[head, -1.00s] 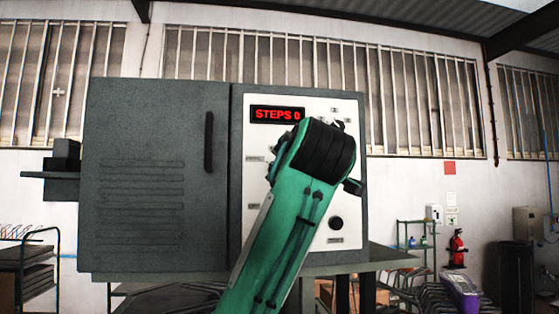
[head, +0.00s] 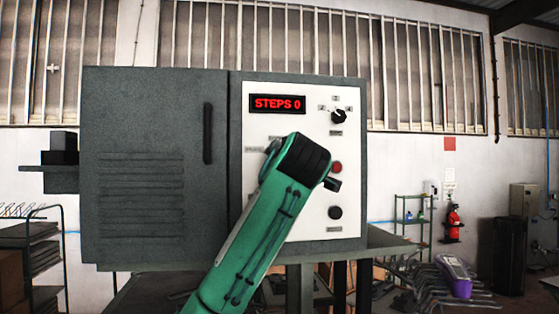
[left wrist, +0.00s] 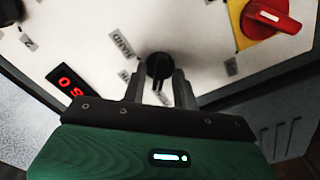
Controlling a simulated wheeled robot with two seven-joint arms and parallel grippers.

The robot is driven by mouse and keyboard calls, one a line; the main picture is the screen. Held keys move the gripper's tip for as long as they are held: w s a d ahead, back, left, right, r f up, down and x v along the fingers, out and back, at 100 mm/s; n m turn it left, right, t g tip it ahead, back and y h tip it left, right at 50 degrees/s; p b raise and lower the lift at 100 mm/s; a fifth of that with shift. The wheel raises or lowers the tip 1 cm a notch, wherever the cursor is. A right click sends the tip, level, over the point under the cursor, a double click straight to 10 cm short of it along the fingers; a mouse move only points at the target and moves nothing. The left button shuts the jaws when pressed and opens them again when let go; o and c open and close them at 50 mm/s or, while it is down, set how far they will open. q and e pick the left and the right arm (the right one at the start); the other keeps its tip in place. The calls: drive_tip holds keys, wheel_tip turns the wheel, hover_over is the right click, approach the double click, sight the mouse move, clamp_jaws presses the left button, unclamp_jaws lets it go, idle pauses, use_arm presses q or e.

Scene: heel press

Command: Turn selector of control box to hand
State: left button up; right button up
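The control box (head: 150,215) is a grey cabinet with a closed door at left and a white panel (head: 318,232) at right. Its red display (head: 277,104) reads STEPS 0. In the left wrist view, a black selector knob (left wrist: 158,68) has a label HAND (left wrist: 122,45) beside it. My left gripper (left wrist: 161,80) has one finger on either side of this knob, with small gaps showing, so it looks open. In the head view my green left arm (head: 255,235) covers the panel's lower left and hides the fingers. My right gripper is not in view.
Another black knob (head: 339,116), a red button (head: 336,167) and a round black control (head: 335,212) are on the panel's right. A red rotary switch (left wrist: 272,18) on a yellow plate is near the knob in the left wrist view. The box stands on a table (head: 395,245).

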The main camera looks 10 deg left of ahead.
use_arm(q)
clamp_jaws()
drive_tip(key=m+b, duration=0.9)
drive_tip(key=m, duration=1.1)
drive_tip(key=shift+r, duration=0.1)
idle(0.7)
drive_tip(key=shift+o, duration=1)
unclamp_jaws()
